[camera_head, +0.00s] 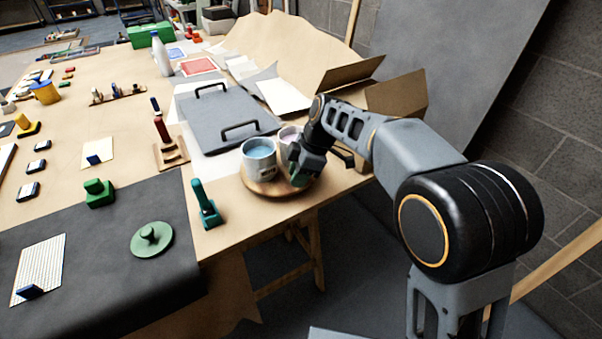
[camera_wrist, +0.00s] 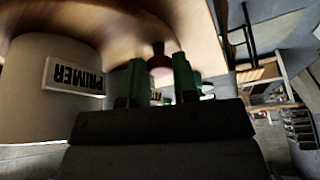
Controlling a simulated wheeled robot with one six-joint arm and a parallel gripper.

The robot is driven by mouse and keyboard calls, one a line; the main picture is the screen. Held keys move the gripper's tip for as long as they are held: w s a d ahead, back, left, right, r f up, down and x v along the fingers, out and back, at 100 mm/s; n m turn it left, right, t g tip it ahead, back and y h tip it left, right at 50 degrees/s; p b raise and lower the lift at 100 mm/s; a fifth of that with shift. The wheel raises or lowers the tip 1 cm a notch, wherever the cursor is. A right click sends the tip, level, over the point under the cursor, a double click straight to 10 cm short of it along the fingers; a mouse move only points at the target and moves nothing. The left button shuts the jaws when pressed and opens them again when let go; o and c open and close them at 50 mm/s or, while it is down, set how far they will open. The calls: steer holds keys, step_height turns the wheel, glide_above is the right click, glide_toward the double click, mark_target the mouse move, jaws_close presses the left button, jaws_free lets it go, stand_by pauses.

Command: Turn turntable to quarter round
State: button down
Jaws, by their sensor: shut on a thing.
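The turntable (camera_head: 268,189) is a round wooden plate near the table's right edge. It also shows in the wrist view (camera_wrist: 125,22), which looks upside down. A white can of light blue paint (camera_head: 259,163) stands on it; a can labelled PRIMER (camera_wrist: 28,80) is close to my gripper in the wrist view. A second, pale lilac can (camera_head: 289,133) stands behind, partly hidden by my arm. My gripper (camera_head: 298,177) is at the turntable's right side. Its green fingertips (camera_wrist: 159,78) are shut on a dark red peg (camera_wrist: 159,57) on the turntable. The peg is hidden in the head view.
A grey tray with handles (camera_head: 215,112) lies just behind the turntable. An open cardboard box (camera_head: 395,95) is behind my arm. A green-handled tool (camera_head: 206,205) stands left of the turntable. The table edge is close in front.

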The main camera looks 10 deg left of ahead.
stand_by(0.3)
steer(key=c, duration=0.9)
jaws_free()
steer(key=p+v, duration=0.1)
steer(key=v, duration=1.2)
steer(key=shift+d+r, duration=0.15)
steer(key=shift+r, duration=0.25)
